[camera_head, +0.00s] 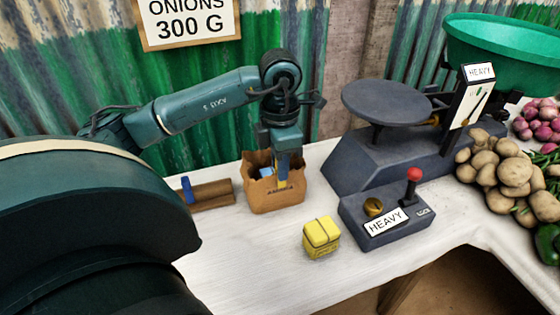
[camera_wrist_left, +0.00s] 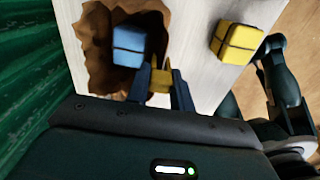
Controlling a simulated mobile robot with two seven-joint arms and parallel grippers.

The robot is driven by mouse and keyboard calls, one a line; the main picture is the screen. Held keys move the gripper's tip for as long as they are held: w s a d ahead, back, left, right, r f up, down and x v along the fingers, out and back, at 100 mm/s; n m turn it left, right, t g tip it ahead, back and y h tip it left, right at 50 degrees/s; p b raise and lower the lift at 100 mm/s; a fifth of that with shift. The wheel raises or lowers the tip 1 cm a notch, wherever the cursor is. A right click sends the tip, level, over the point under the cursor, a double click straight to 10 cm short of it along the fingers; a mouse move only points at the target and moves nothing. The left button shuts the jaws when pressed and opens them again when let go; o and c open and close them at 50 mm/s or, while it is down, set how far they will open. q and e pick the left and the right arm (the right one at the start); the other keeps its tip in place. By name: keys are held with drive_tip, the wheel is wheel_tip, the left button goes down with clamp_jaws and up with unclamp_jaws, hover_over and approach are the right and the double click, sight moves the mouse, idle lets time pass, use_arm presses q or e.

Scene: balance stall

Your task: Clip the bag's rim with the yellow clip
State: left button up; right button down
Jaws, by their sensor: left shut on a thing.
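The brown paper bag (camera_head: 275,200) stands upright and open on the table, with a ragged rim. A blue package (camera_wrist_left: 128,45) sits inside it; only a bit of it shows in the head view. My left gripper (camera_head: 283,176) points down at the bag's front rim, shut on the yellow clip (camera_wrist_left: 161,74). The clip (camera_head: 282,184) is at the rim on the printed side. I cannot tell whether its jaws grip the paper. The bag's rim (camera_wrist_left: 97,45) also shows in the left wrist view.
A wooden block (camera_head: 212,194) with a blue clip (camera_head: 187,190) lies left of the bag. A yellow package (camera_head: 321,237) stands front right. A grey control box (camera_head: 385,218) and a scale (camera_head: 385,165) are further right, near potatoes (camera_head: 500,170).

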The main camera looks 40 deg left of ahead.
use_arm(q)
drive_tip(key=o, duration=1)
use_arm(e)
drive_tip(key=shift+w, duration=0.1)
use_arm(q)
wheel_tip(320, 180, up, 7)
drive_tip(key=shift+w+f+p, duration=0.1)
drive_tip(key=shift+p, duration=0.7)
wheel_tip(320, 180, up, 6)
drive_tip(key=p, duration=0.2)
drive_tip(key=shift+r+p, duration=0.2)
drive_tip(key=shift+p, duration=0.2)
use_arm(e)
drive_tip(key=shift+w+a+f+g, duration=0.3)
drive_tip(key=shift+a+g, duration=0.1)
drive_tip(key=shift+a, duration=0.1)
drive_tip(key=shift+w+a+f+g, duration=0.2)
drive_tip(key=shift+a+f+g, duration=0.05)
drive_tip(key=shift+a+g, duration=0.2)
